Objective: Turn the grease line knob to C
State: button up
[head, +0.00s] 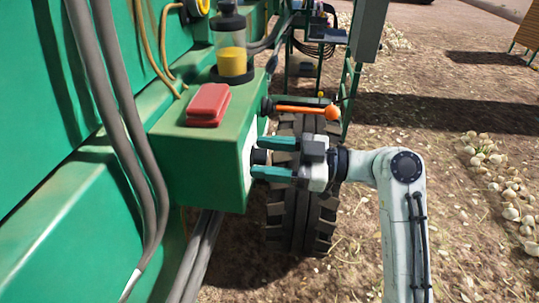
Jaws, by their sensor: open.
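A black knob (259,157) sticks out from a white plate (249,150) on the right-hand face of the green box (185,165). I see the plate nearly edge-on, so its letters and the knob's pointer cannot be read. My gripper (261,158) is open, with one green finger above the knob in the picture and one below it. The fingertips reach close to the plate. A gap shows between the knob and the palm. I cannot tell whether either finger touches the knob.
An orange-tipped lever (308,109) juts out just above my gripper. A red block (208,105) and a clear reservoir with yellow grease (232,60) sit on the box. A black tyre (290,220) stands below. Grey hoses (130,140) run down the left. Open ground lies right.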

jog(key=shift+c, duration=0.2)
jog(key=c, duration=1)
jog(key=shift+m, duration=0.4)
jog(key=m+p, duration=0.2)
jog(key=m, duration=0.3)
jog(key=shift+r+m, duration=0.1)
jog(key=shift+m, duration=0.2)
jog(key=m+p, duration=0.2)
jog(key=m, duration=0.1)
jog(key=shift+m+p, duration=0.75)
jog(key=shift+m, duration=0.45)
